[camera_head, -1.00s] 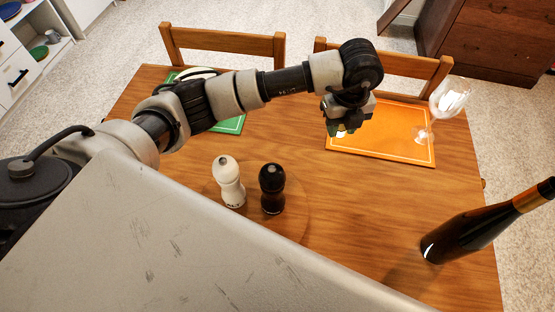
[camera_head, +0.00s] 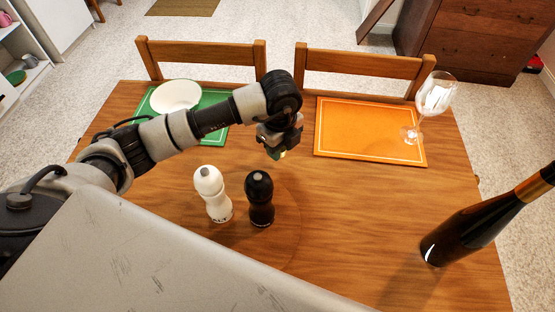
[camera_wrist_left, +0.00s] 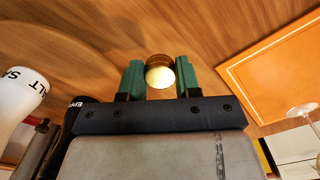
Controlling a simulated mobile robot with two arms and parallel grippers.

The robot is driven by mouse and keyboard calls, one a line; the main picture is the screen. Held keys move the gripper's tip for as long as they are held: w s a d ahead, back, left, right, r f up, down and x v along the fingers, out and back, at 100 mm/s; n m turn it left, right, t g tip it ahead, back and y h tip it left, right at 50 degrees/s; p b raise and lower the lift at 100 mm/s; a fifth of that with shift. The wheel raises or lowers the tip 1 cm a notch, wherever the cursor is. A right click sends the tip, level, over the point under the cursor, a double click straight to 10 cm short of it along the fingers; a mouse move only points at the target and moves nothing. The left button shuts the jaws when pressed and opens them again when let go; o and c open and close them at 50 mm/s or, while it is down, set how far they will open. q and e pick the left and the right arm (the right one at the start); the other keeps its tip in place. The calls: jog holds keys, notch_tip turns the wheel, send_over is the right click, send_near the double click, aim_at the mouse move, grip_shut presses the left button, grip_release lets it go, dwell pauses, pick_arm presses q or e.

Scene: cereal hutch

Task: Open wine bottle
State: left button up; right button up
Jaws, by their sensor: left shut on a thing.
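The dark wine bottle (camera_head: 470,232) stands on the table at the right in the head view, with an orange band on its neck. Its mouth is cut off by the frame's right edge. My left gripper (camera_head: 277,154) hangs over the middle of the table, well left of the bottle and beyond the shakers. In the left wrist view its green fingers are shut on a small round piece, likely the cork (camera_wrist_left: 159,75), with a pale end and a brown side. My right gripper is not in view.
A white salt shaker (camera_head: 214,195) and a black pepper shaker (camera_head: 260,199) stand near the middle. A wine glass (camera_head: 434,98) stands by the orange mat (camera_head: 350,130). Two chairs stand behind. Bare table lies before the bottle.

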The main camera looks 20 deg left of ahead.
pick_arm(q)
jog(key=shift+a+f, duration=0.2)
jog(key=shift+f, duration=0.25)
notch_tip(320, 180, down, 3)
jog(key=b, duration=0.3)
jog(key=shift+f, duration=0.3)
jog(key=o, duration=0.9)
jog(key=shift+o, duration=0.6)
